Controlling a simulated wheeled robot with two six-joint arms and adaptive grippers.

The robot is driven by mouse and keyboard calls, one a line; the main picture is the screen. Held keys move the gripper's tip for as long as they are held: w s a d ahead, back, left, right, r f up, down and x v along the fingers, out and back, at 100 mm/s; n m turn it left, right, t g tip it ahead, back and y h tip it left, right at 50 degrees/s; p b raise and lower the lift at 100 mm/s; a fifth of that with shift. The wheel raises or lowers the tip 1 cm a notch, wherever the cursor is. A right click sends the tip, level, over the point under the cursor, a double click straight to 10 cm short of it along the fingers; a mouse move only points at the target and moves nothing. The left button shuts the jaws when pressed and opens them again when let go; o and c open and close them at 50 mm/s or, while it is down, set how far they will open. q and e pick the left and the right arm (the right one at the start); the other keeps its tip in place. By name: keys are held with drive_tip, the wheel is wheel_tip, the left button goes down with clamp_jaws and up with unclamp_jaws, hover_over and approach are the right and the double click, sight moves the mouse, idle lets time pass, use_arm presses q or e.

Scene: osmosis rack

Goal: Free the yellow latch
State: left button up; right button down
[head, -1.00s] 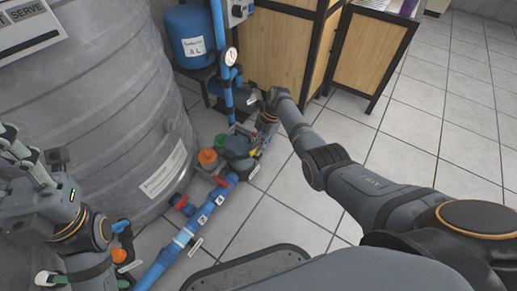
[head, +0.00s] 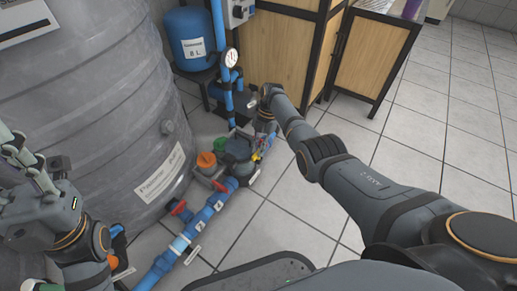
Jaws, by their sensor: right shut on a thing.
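The yellow latch (head: 254,157) is a small bright piece low on the grey pump and filter assembly (head: 238,150), at the floor end of the blue pipe. My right gripper (head: 262,138) reaches down over the right side of this assembly. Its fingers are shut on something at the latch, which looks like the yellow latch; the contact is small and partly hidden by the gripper. My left gripper (head: 30,160) is at the left edge in front of the big grey tank, with its fingers apart and nothing seen between them.
The big grey tank (head: 90,95) fills the left. An orange cap (head: 206,160) and red valve handles (head: 179,207) sit along the blue pipe (head: 205,218). A blue pressure vessel (head: 190,38) and wooden cabinet (head: 283,50) stand behind. The tiled floor (head: 440,140) at right is clear.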

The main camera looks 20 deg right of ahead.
drive_tip(key=c, duration=1.4)
unclamp_jaws()
drive_tip(key=v, duration=1.2)
drive_tip(key=shift+f, duration=0.15)
